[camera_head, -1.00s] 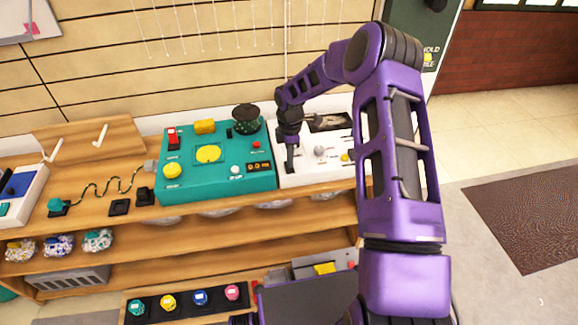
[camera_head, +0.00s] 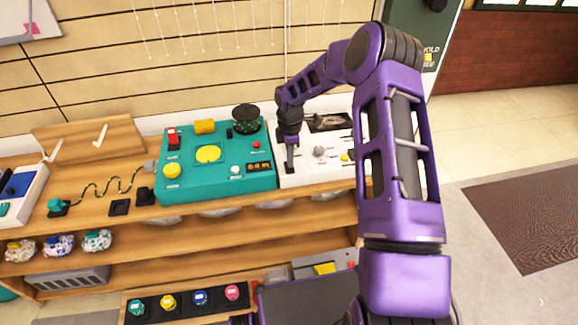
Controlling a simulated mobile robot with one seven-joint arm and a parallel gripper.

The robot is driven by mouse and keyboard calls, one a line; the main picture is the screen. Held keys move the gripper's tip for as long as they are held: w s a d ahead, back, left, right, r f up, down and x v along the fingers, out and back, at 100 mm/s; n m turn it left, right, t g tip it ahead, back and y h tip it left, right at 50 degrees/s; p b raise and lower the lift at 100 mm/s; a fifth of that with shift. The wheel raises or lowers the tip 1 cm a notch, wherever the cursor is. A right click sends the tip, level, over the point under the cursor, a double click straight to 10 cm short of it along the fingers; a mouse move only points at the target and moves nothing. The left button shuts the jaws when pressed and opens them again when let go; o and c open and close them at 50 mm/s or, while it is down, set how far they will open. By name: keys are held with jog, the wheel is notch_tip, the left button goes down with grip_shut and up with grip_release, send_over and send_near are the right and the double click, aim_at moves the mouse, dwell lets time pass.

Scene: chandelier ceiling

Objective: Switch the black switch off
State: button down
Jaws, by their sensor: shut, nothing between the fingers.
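My purple arm reaches over from the right, and my gripper (camera_head: 290,166) points down over the white panel (camera_head: 312,176), just right of the teal box. Its fingers are together with nothing seen between them. A small black piece (camera_head: 229,132) that may be a switch stands on the back of the teal box (camera_head: 215,190), left of my gripper and apart from it. Dark blocks (camera_head: 145,196) also sit on the shelf left of the box. I cannot tell which is the black switch. My gripper hides part of the white panel.
The teal box carries a red switch (camera_head: 172,139), yellow knobs and a dark round part (camera_head: 247,118). A grey knob (camera_head: 320,152) is on the white panel, right of my gripper. Lower shelves and a tray of coloured round pieces (camera_head: 200,297) are below.

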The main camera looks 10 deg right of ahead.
aim_at(290, 170)
jog(key=shift+r, duration=0.1)
dwell(0.3)
notch_tip(290, 170, up, 7)
jog(key=p, duration=0.4)
dwell(0.4)
dwell(0.4)
